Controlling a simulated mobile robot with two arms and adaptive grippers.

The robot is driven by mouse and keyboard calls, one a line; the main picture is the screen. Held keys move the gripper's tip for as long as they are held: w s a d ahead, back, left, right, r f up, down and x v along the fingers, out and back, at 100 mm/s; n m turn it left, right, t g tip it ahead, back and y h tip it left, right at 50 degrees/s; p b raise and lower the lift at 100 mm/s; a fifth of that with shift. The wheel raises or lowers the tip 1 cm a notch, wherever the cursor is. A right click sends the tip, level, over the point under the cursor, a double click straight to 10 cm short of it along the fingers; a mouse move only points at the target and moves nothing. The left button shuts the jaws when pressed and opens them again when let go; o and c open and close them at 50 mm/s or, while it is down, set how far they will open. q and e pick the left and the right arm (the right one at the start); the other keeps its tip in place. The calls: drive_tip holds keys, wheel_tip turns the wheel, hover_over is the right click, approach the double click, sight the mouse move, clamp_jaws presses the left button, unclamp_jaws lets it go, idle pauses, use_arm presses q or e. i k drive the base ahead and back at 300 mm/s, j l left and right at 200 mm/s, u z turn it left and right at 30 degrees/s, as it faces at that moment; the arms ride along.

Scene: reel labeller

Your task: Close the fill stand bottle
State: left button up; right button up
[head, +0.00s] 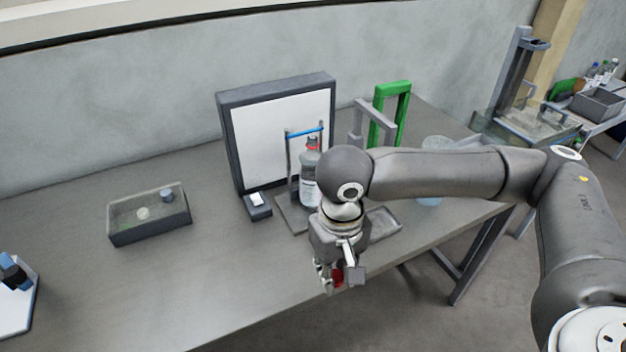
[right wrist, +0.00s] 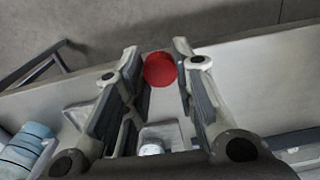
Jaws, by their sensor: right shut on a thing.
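The bottle (head: 309,190) stands upright in the fill stand (head: 290,165), a frame with a blue top bar, in front of a white panel. The bottle is clear with a pale label, and red shows at its neck; my right arm partly hides it. My right gripper (head: 337,276) is at the table's front edge, in front of the stand and apart from the bottle. It is shut on a red cap (right wrist: 160,69), held between the fingertips in the right wrist view. My left gripper is not in view.
The dark-framed white panel (head: 280,135) stands behind the bottle. A grey tray (head: 384,222) lies right of the stand, with a green frame (head: 404,100) behind. An open box (head: 150,228) with small items sits at the left.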

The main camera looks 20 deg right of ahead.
sight(310, 196)
drive_tip(key=l+z, duration=0.2)
drive_tip(key=l, duration=1.1)
drive_tip(key=l+z, duration=0.2)
drive_tip(key=l, duration=1.1)
